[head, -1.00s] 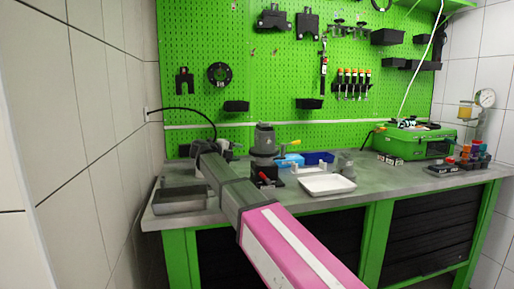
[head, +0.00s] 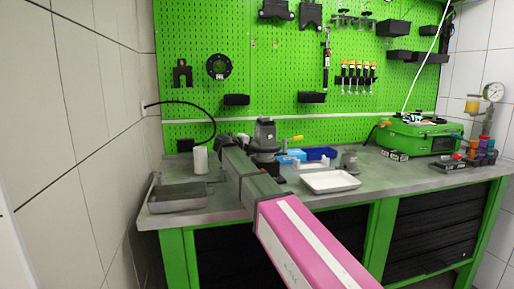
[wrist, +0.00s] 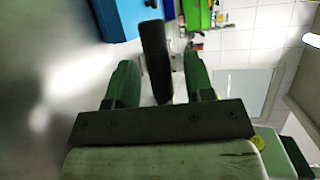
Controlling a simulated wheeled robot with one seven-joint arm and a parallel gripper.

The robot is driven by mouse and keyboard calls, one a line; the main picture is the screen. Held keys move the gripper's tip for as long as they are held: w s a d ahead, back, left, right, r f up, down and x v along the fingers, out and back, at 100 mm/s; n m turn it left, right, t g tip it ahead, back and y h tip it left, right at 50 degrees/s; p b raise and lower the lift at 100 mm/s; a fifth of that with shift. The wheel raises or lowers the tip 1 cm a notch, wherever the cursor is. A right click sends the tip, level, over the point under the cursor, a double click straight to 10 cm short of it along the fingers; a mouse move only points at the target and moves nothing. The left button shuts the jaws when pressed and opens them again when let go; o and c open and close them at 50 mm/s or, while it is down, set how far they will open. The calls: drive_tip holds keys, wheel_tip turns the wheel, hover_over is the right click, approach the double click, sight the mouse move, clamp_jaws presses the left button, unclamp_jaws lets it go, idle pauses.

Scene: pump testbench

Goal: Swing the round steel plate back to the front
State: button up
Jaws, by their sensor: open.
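I cannot make out the round steel plate clearly in either view. A dark grey device with a round body (head: 265,134) stands on the bench, just right of the far end of my arm, which partly hides it. In the wrist view my gripper (wrist: 158,75) has its two green fingers apart. A dark upright bar (wrist: 155,50) shows between the fingers, with gaps on both sides; I cannot tell what it belongs to or how far off it is. In the head view my gripper is not clearly visible.
The workbench (head: 225,213) holds a grey tray (head: 178,205) and a white cylinder (head: 200,161) at left. A white tray (head: 330,181), blue bins (head: 320,153) and a green case (head: 415,139) stand to the right. A green pegboard (head: 275,90) is behind.

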drive_tip(key=shift+w+d+f, duration=0.15)
drive_tip(key=shift+w+d, duration=0.2)
drive_tip(key=shift+d, duration=0.05)
clamp_jaws()
drive_tip(key=shift+w+d+m+g+h, duration=0.2)
drive_tip(key=shift+d+m+g+h, duration=0.9)
drive_tip(key=shift+d+m+g, duration=0.65)
drive_tip(key=shift+d, duration=0.15)
unclamp_jaws()
